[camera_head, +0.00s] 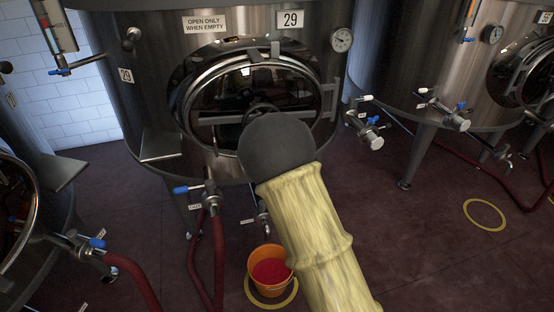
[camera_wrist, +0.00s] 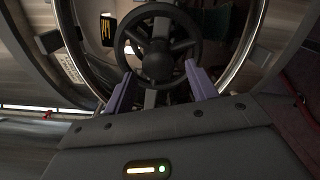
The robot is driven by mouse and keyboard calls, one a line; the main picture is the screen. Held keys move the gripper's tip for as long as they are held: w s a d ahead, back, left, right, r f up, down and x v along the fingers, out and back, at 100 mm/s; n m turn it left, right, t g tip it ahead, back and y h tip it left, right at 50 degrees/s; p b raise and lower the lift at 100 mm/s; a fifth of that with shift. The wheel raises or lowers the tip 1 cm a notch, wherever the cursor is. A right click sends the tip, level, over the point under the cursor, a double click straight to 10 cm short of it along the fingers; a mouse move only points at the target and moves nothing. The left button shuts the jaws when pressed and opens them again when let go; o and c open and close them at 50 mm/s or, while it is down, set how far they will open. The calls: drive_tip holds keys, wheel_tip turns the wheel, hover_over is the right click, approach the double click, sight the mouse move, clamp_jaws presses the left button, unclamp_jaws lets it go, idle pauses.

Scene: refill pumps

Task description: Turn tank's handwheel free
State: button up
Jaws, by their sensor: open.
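The steel tank (camera_head: 225,30) numbered 29 has an oval manway door with a crossbar (camera_head: 220,119) in front of it. A dark round handwheel (camera_head: 262,107) sits at the door's middle, mostly hidden in the head view by my arm's rounded end. In the wrist view the black spoked handwheel (camera_wrist: 158,58) is straight ahead. My gripper (camera_wrist: 158,88) is open, with its two purple fingers apart at the lower left and lower right of the wheel's rim. I cannot tell whether the fingers touch the rim.
An orange bucket (camera_head: 270,272) with red contents stands on the floor below the tank. A valve with a red hose (camera_head: 219,250) hangs at the tank's lower front. Another tank (camera_head: 420,60) stands at right. A sign (camera_head: 204,23) says to open only when empty.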

drive_tip(key=b+v, duration=0.1)
drive_tip(key=v, duration=1.4)
